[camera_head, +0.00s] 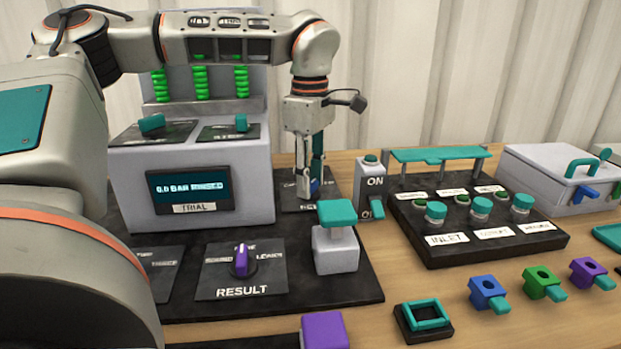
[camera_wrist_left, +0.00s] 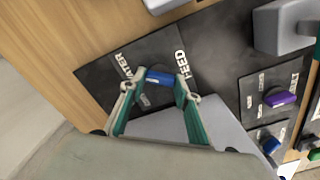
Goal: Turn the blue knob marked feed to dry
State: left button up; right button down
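The blue knob (camera_wrist_left: 160,77) sits on a dark plate (camera_wrist_left: 205,50) lettered FEED in the left wrist view. A WATER label is on the plate's left part, and a smaller mark below the knob is partly hidden and unreadable. My left gripper (camera_wrist_left: 160,80) points down with one teal finger on each side of the knob; it looks open, and I cannot tell whether the fingers touch it. In the head view the left gripper (camera_head: 310,190) is down at the back-right plate, and only a bit of the blue knob (camera_head: 315,187) shows behind a finger. My right gripper is not in view.
A grey block with a teal top (camera_head: 336,245) stands in front of the gripper. An ON switch box (camera_head: 371,185) is close on the right. The grey cabinet with a TRIAL screen (camera_head: 190,185) is on the left. A purple RESULT knob (camera_head: 241,261) is nearer.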

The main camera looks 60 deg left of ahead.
pick_arm(q)
jog(key=shift+n, duration=0.5)
jog(key=n, duration=0.6)
jog(key=shift+n, duration=0.3)
jog(key=n, duration=0.6)
jog(key=shift+f, duration=0.1)
jog(key=shift+s+n, duration=0.1)
jog(key=shift+n, duration=0.3)
jog(key=o, duration=1.1)
jog(key=shift+o, duration=0.2)
notch_tip(320, 180, up, 12)
